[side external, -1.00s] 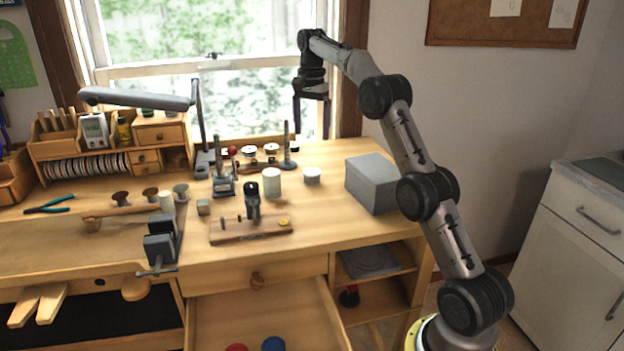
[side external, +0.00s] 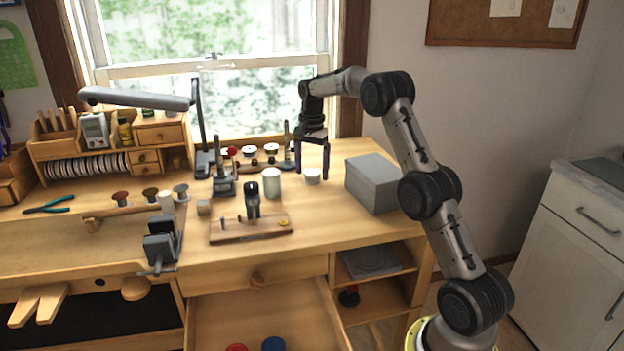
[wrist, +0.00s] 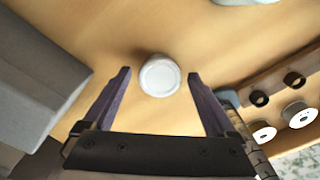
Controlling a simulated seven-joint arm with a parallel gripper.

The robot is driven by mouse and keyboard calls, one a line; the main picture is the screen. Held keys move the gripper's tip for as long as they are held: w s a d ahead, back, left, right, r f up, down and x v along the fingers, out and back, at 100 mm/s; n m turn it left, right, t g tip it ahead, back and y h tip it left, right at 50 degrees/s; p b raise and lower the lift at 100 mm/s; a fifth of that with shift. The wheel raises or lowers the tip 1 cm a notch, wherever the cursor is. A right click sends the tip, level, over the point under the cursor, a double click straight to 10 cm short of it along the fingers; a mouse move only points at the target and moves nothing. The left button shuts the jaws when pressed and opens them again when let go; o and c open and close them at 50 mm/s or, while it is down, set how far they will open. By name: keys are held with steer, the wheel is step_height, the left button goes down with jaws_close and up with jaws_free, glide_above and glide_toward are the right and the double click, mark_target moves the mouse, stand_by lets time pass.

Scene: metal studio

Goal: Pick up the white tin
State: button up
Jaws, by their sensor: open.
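The white tin (side external: 312,178) is a short round can standing upright on the workbench. In the wrist view the tin (wrist: 159,77) shows its round lid from above. My gripper (side external: 312,172) is open and lowered over it, with one finger to each side in the side view. In the wrist view the tin lies between the fingertips of my gripper (wrist: 159,73), with a gap on both sides. Whether the fingertips are level with the tin is hard to tell.
A grey box (side external: 373,184) stands right of the tin; the wrist view shows it on the left (wrist: 35,70). A taller pale can (side external: 272,183) stands left of the tin. A wooden rack with spools (wrist: 285,95) is close to one finger. Bare bench lies in front of the tin.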

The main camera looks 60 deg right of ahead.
steer(key=shift+f, duration=0.3)
steer(key=c, duration=1.3)
steer(key=shift+r, duration=0.15)
